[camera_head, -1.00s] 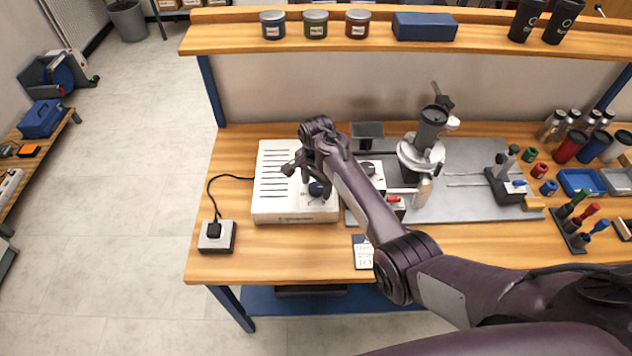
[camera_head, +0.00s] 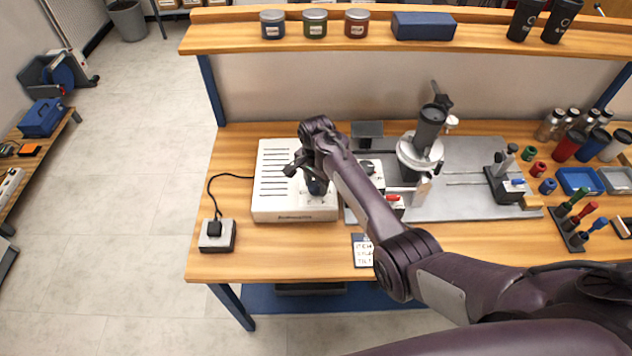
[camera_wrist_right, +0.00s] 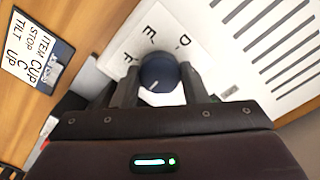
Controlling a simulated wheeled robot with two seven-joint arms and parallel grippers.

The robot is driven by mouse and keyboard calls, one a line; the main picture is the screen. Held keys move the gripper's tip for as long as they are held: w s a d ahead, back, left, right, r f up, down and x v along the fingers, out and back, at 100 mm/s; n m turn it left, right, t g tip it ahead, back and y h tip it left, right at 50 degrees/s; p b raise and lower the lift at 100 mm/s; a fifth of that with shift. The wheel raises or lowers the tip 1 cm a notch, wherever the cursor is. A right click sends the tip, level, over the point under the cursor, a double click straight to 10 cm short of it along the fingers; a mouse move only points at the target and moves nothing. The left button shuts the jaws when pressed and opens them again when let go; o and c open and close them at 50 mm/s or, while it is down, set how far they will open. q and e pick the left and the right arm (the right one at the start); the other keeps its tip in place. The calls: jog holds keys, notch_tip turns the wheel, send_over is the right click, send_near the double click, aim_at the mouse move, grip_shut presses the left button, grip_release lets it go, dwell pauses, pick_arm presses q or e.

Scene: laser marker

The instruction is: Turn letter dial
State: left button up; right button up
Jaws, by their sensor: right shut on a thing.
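The letter dial is a round dark blue knob (camera_wrist_right: 158,70) on a white panel with the letters D, E and F showing around its far side. In the right wrist view a short white mark shows on the knob's near side, left of centre. My right gripper (camera_wrist_right: 160,88) is shut on the knob, with one finger on each side. In the head view the dial (camera_head: 317,187) sits at the right front of a white vented box (camera_head: 270,214), partly hidden by my right gripper (camera_head: 314,179). Other letters are hidden. My left gripper is not in view.
A card (camera_head: 363,251) reading "ITEM CUP, STOP C, TILT UP" lies at the table's front. A marking rig with a dark cup (camera_head: 430,127) stands right of the box. A corded switch block (camera_head: 217,236) sits at the left.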

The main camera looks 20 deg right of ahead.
jog(key=shift+r+n+p, duration=0.15)
jog(key=shift+n+p, duration=0.15)
jog(key=shift+n, duration=0.3)
jog(key=n+p, duration=0.1)
jog(key=n, duration=0.2)
jog(key=shift+n, duration=0.3)
jog(key=n+p, duration=0.1)
jog(key=n, duration=0.2)
jog(key=shift+n, duration=0.3)
jog(key=n+p, duration=0.1)
jog(key=n, duration=0.2)
jog(key=shift+w+n, duration=0.1)
jog(key=shift+n, duration=0.2)
jog(key=n, duration=1.1)
jog(key=o, duration=1)
jog(key=shift+c, duration=0.2)
